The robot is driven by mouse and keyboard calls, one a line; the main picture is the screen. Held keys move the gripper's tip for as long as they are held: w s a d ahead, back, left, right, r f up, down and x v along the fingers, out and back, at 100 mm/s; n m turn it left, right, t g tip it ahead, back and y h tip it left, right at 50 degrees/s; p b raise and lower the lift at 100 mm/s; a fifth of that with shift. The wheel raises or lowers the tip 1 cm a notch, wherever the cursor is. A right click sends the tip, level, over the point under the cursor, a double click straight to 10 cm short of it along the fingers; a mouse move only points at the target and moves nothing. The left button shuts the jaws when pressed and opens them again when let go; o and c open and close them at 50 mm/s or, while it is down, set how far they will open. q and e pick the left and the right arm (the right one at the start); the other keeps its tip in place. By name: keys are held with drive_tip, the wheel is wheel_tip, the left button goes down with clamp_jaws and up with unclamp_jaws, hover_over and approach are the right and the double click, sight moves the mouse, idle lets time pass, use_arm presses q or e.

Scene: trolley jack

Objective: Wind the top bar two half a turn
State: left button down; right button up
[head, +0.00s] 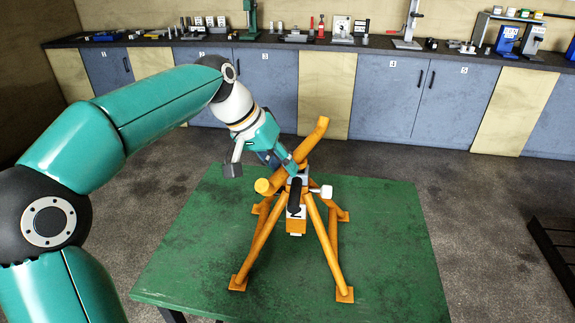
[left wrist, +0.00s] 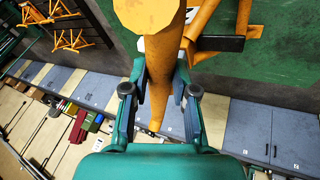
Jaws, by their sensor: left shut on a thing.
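An orange jack stand with splayed legs (head: 262,240) stands on the green table (head: 385,270). A thick orange bar (head: 312,138) lies slantwise across its top, one end to the front left and the other to the back right. My left gripper (head: 284,165) comes down from the upper left and is shut on this bar. In the left wrist view the bar (left wrist: 160,50) passes between the two fingers, which touch or nearly touch its sides. A dark upright grip (head: 295,195) and a white knob (head: 325,191) sit at the stand's head. My right gripper is not in view.
Blue-grey cabinets (head: 385,95) line the back wall, with tools on the worktop (head: 290,42). The green table is clear around the stand's feet. A dark rack (head: 553,250) stands on the floor at the right. More orange frames (left wrist: 70,25) show in the left wrist view.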

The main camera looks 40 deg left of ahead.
use_arm(q)
drive_tip(key=c, duration=0.9)
unclamp_jaws()
drive_tip(key=shift+s+r, duration=0.1)
drive_tip(key=shift+r, duration=0.05)
drive_tip(key=v, duration=1.1)
drive_tip(key=shift+s+a+r, duration=0.1)
drive_tip(key=shift+s+r, duration=0.1)
drive_tip(key=shift+r, duration=0.1)
